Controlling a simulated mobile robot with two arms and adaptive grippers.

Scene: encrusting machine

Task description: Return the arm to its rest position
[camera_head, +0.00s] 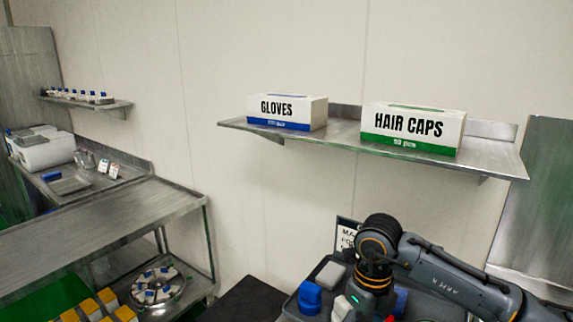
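My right arm (450,275) comes in from the lower right and bends at a dark wrist with orange rings. Its gripper (366,302) points down over a grey tray (325,266) at the bottom edge of the picture. The fingertips are hidden or cut off, so I cannot tell whether it is open or shut. My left arm and gripper are out of view.
A blue item (310,297) and a white item (341,308) are beside the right gripper. A wall shelf (340,141) holds a gloves box (287,111) and a hair caps box (413,128). A steel table (100,220) stands left.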

